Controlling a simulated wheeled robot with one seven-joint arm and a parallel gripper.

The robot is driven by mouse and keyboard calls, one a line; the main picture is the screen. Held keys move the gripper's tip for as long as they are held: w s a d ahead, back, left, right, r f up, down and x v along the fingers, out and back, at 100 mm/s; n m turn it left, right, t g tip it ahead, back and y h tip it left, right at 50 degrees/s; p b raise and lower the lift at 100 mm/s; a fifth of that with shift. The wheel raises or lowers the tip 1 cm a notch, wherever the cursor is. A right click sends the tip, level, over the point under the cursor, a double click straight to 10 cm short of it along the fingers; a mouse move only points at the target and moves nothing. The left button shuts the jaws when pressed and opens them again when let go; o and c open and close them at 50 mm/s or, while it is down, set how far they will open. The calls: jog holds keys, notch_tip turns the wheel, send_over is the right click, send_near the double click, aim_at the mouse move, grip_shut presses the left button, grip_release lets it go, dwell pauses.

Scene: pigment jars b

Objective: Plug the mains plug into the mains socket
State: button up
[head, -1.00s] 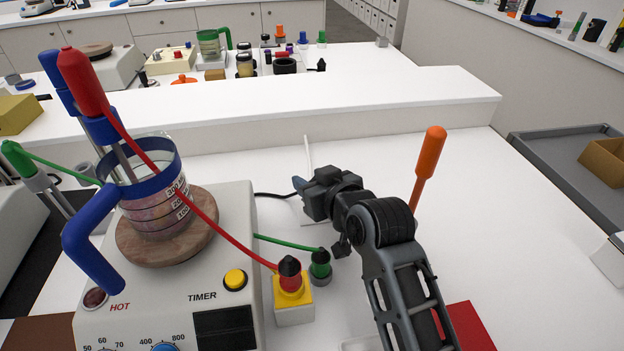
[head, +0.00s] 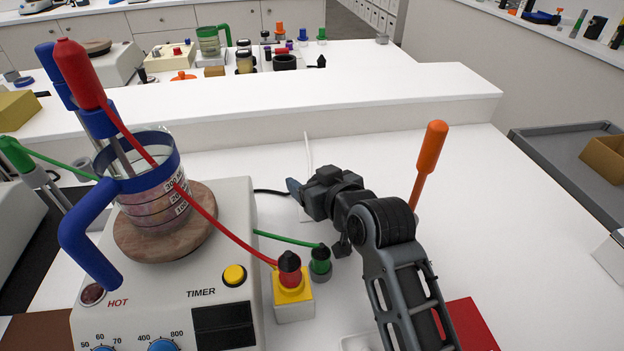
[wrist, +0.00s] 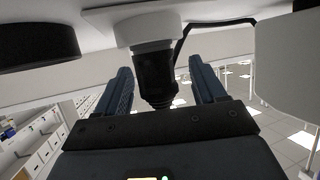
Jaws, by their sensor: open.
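My gripper (head: 293,188) points left over the bench, behind the hotplate's right side. In the wrist view my gripper (wrist: 160,66) is open, with one blue-grey finger on each side of the black mains plug (wrist: 152,72) and a gap on both sides. The plug's wide end meets a white round piece, apparently the mains socket (wrist: 148,30), on a white plate. Whether it is fully seated cannot be told. A black cord (wrist: 183,38) curves away beside the plug. In the head view the plug and socket are hidden by my gripper; the cord (head: 270,192) shows.
The hotplate (head: 130,285) with a beaker (head: 152,198) stands at left. Red and green leads run to a yellow-based terminal (head: 294,305) and a green terminal (head: 320,263) near my arm. An orange-handled tool (head: 430,150) stands right of my arm.

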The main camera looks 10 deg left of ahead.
jog(key=v, duration=0.7)
jog(key=shift+s+d+r+b, duration=0.1)
jog(key=shift+s+d+b, duration=0.15)
jog(key=shift+b, duration=0.1)
